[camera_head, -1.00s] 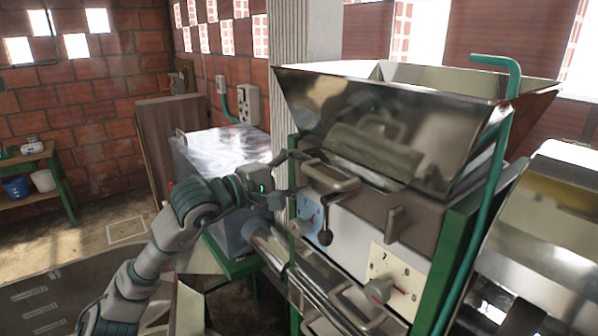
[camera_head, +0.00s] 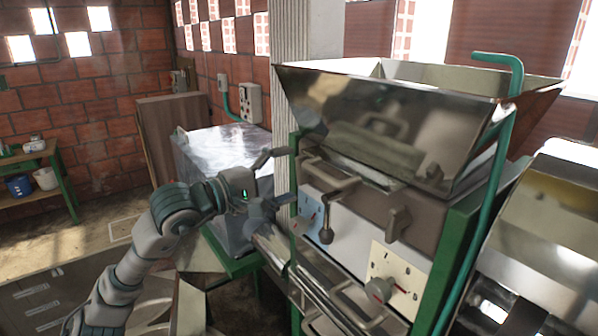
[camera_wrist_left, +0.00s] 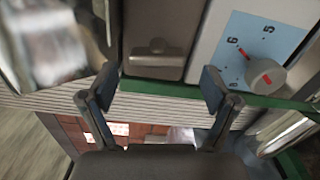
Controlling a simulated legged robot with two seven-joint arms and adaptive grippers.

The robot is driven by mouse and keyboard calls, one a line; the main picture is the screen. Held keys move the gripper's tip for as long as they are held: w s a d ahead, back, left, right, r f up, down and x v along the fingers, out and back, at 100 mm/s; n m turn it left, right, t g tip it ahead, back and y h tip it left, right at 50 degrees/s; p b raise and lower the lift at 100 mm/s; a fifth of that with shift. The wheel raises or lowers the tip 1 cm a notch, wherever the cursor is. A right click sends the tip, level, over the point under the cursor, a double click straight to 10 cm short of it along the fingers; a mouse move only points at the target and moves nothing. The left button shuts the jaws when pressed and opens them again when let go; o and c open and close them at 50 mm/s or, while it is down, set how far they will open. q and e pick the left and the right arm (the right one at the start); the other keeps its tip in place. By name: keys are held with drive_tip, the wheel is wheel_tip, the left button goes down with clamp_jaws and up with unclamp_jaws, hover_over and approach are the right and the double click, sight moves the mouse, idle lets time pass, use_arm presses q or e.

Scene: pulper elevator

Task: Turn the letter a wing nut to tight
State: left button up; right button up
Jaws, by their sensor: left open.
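No letter a is readable, so I cannot tell which fitting is the named wing nut. My left gripper (camera_head: 278,180) is open and empty, beside the machine's left edge, left of the bent lever handle (camera_head: 326,232). In the left wrist view, the open fingers (camera_wrist_left: 158,86) spread apart below a brown metal block with a rounded fitting (camera_wrist_left: 157,48); nothing is between them. My right gripper is not in view.
A blue dial plate with a grey knob (camera_wrist_left: 265,75) is right of the fingers in the wrist view. A cream dial (camera_head: 380,290) is lower on the machine. A green pipe (camera_head: 487,190) runs down its right side. A metal box (camera_head: 222,160) stands behind my arm.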

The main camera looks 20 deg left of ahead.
use_arm(q)
drive_tip(key=v, duration=0.8)
drive_tip(key=shift+a, duration=0.25)
drive_tip(key=shift+s, duration=0.1)
